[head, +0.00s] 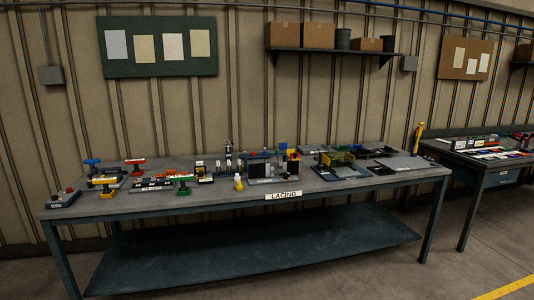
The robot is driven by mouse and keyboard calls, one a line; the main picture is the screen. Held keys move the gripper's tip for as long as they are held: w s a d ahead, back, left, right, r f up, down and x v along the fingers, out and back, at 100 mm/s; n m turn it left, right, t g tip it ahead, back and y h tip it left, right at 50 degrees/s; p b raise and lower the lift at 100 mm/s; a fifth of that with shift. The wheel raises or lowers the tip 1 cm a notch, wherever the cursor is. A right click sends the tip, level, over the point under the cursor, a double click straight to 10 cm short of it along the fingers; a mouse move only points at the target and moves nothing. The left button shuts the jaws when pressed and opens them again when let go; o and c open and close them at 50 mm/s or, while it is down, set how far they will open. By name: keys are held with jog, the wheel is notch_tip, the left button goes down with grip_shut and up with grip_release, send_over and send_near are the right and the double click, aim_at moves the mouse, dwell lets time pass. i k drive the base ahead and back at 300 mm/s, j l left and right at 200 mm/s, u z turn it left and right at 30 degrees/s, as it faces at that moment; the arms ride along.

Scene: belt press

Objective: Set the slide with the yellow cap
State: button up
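In the head view, several small devices stand on the grey workbench (235,197) marked "LACING". Several parts carry yellow. A yellow-topped T-shaped piece (104,181) stands at the left. My gripper is not in view.
Blue (92,161), red-orange (135,161) and green (183,178) T-shaped pieces stand at the left. A control box (63,198) with a red button sits at the left end. A yellow upright object (417,138) stands at the right end. A second bench (480,168) stands at right.

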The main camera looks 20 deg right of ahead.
aim_at(293, 166)
jog(key=i+l, duration=0.2)
jog(key=i, duration=0.3)
jog(key=i+l, duration=0.2)
jog(key=i, duration=0.3)
jog(key=i+l, duration=0.25)
jog(key=i, duration=0.25)
jog(key=i+l, duration=0.2)
jog(key=i, duration=0.3)
jog(key=i+l, duration=0.2)
jog(key=i, duration=0.3)
jog(key=k+z, duration=0.05)
